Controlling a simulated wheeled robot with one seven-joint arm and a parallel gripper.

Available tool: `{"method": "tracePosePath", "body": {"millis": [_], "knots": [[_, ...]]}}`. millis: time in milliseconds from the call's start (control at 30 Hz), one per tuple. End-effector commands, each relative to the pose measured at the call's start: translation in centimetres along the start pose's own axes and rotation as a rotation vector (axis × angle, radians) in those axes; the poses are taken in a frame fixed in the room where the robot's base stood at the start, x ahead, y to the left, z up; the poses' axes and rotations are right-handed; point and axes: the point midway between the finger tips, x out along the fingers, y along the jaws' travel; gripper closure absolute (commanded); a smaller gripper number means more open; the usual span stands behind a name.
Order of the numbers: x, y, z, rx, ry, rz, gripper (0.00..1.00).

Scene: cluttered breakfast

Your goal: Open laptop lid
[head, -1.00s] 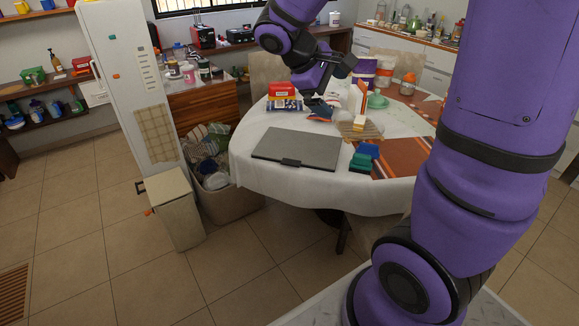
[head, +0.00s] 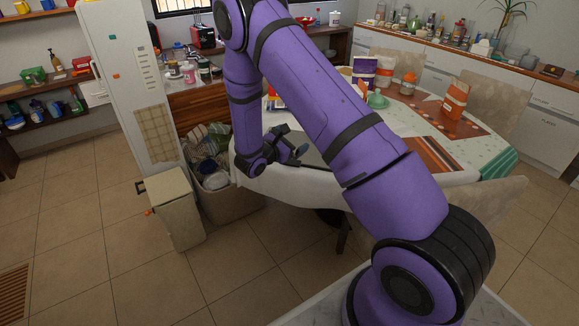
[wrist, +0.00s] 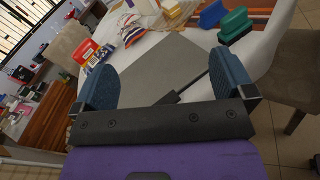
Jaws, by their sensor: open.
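The grey laptop (wrist: 165,68) lies shut and flat on the white-clothed table. A dark strip with a small black tab runs along its near edge in the wrist view. In the head view my arm covers most of the laptop, and only a sliver (head: 313,158) shows. My gripper (wrist: 165,80) is open and empty, with its blue fingers apart over the laptop's near-edge side. In the head view my gripper (head: 293,147) is at the table's front left edge. I cannot tell whether it touches the laptop.
A basket of cloths (head: 215,175) and a bin (head: 175,205) stand left of the table.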

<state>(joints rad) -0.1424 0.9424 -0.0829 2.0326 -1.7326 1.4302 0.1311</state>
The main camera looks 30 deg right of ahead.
Motion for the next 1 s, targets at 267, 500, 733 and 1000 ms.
{"method": "tracePosePath", "body": {"millis": [267,500,733,1000], "knots": [[-0.8,-1.2,-11.7,-0.193,-0.002,0.277,0.0],[-1.9,-2.8,-17.7,-0.276,0.015,0.428,0.0],[-1.5,-2.9,-19.0,-0.291,0.02,0.462,0.0],[2.3,-1.1,-19.2,-0.289,0.019,0.458,0.0]]}}
